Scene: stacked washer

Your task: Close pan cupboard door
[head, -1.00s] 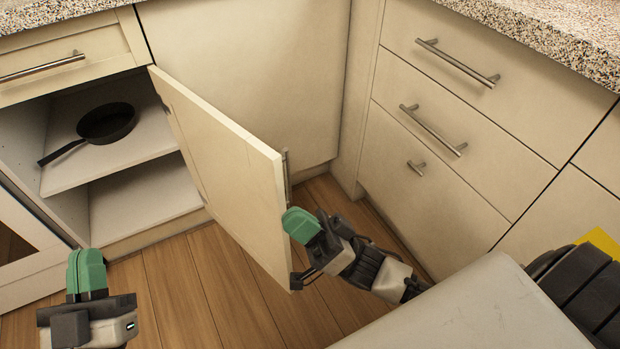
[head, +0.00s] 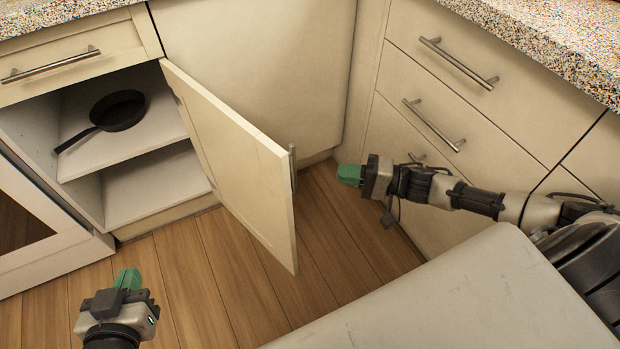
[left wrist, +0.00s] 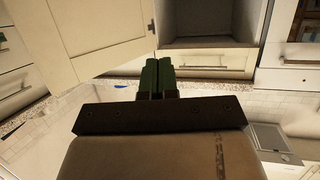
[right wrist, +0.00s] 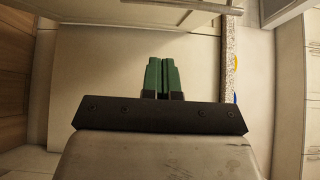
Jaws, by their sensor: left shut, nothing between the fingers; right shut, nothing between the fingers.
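The cream pan cupboard door (head: 235,155) stands wide open in the head view, hinged at the cupboard's right side and swung out into the room. Its bar handle (head: 293,168) is on the right-hand face near the free edge. The open cupboard holds a black pan (head: 118,110) on its upper shelf. My right gripper (head: 349,174) is shut and empty, to the right of the door's free edge and apart from it. My left gripper (head: 128,279) is shut and empty, low over the floor in front of the cupboard. The door also shows in the left wrist view (left wrist: 105,35).
A drawer (head: 60,70) sits above the cupboard. A bank of drawers (head: 450,110) with bar handles stands at the right under a speckled worktop (head: 550,45). Wooden floor (head: 200,275) is clear between my left gripper and the door.

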